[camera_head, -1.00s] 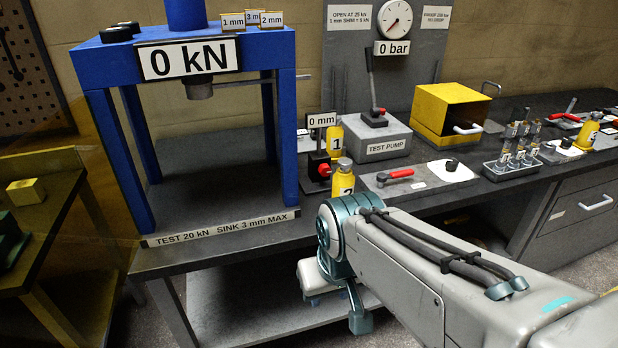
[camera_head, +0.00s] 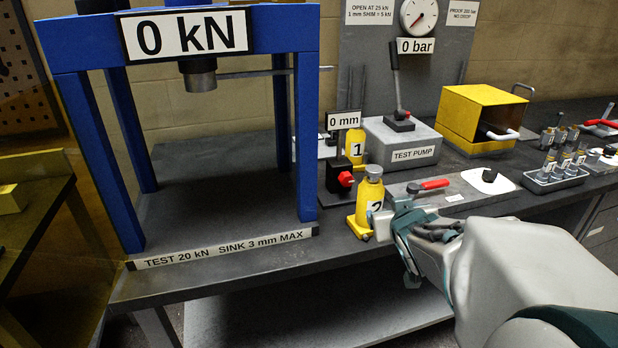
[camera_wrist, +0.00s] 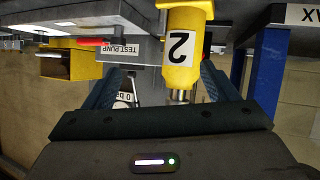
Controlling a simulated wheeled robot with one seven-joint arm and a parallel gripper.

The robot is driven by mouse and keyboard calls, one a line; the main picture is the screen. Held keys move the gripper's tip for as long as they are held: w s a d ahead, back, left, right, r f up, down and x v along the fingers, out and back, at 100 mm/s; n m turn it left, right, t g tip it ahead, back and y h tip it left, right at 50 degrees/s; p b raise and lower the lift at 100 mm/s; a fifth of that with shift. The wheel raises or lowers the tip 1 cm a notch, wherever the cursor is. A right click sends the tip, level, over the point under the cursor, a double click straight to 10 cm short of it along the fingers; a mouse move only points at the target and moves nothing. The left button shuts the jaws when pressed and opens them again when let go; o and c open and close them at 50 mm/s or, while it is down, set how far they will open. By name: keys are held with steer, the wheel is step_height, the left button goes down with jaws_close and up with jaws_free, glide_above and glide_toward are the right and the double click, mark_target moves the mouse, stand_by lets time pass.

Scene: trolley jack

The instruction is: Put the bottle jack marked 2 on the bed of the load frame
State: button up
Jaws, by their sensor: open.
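The yellow bottle jack marked 2 (camera_head: 368,195) stands upright on the bench, just right of the load frame (camera_head: 305,150). The frame's bed (camera_head: 215,205) is bare, and its ram hangs above it. My gripper (camera_head: 385,222) is open and empty, close to the jack's right side in the head view. In the wrist view, which is upside down, jack 2 (camera_wrist: 186,60) shows in the gap between the fingers of my gripper (camera_wrist: 160,85), nearer the right finger. Whether a finger touches it I cannot tell.
A stand with a red knob and a 0 mm sign (camera_head: 343,122) and another yellow jack marked 1 (camera_head: 355,145) stand just behind jack 2. The test pump (camera_head: 400,142), a yellow box (camera_head: 478,118) and a rack of small cylinders (camera_head: 555,178) are further right.

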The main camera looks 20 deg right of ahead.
mark_target(376, 204)
steer(key=w+f+n+t+y+b, duration=0.1)
steer(key=w+t+y, duration=0.1)
steer(key=w+f+n+t+y+b, duration=0.1)
steer(key=w+t+y, duration=0.1)
steer(key=w+f+n+t+y+b, duration=0.1)
steer(key=w+y+b, duration=0.1)
steer(key=shift+w+t, duration=0.3)
steer(key=shift+t, duration=0.1)
steer(key=shift+w+a+f, duration=0.15)
steer(key=shift+w+a, duration=0.05)
steer(key=shift+w, duration=1.25)
steer(key=shift+w+a+f, duration=0.1)
steer(key=shift+w+a, duration=0.05)
steer(key=shift+w, duration=1.25)
jaws_close()
steer(key=shift+r, duration=0.25)
